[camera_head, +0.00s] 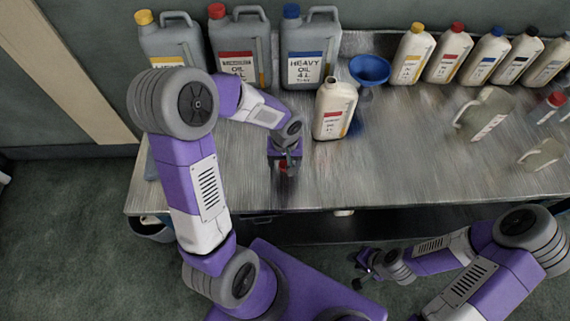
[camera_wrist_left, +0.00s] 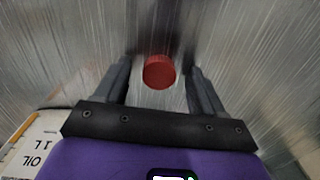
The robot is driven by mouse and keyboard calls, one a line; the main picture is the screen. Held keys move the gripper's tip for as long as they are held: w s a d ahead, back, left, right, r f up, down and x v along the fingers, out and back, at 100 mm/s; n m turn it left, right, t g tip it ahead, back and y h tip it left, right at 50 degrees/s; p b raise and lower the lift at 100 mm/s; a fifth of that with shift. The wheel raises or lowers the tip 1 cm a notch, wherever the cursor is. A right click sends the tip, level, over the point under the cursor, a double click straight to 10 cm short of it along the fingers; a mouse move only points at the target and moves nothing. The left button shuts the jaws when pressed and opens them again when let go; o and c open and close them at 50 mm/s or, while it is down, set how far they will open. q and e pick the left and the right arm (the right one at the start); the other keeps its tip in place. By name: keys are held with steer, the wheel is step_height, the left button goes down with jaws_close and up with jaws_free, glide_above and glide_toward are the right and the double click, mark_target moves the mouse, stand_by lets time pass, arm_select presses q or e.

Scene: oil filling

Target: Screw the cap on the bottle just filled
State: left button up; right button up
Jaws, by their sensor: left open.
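The cream bottle (camera_head: 330,112) with a red label stands upright and open-mouthed near the middle of the bench. A red cap (camera_wrist_left: 159,72) lies on the metal top between the fingers of my left gripper (camera_wrist_left: 160,85). A small red part of the cap (camera_head: 284,166) also shows in the head view. My left gripper (camera_head: 288,165) is open, pointing down over the cap, left of and nearer than the bottle. Whether the fingers touch the cap is unclear. My right gripper (camera_head: 362,270) is low, off the bench's front edge; its jaw opening is too small to tell.
A blue funnel (camera_head: 369,69) stands behind the bottle. Large grey cans (camera_head: 242,65) stand at the back left, and several capped bottles (camera_head: 448,57) at the back right. Translucent jugs (camera_head: 487,113) sit on the right.

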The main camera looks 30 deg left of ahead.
arm_select(q)
steer(key=c, duration=1.1)
step_height(320, 180, up, 10)
steer(key=p, duration=0.3)
steer(key=shift+f, duration=0.1)
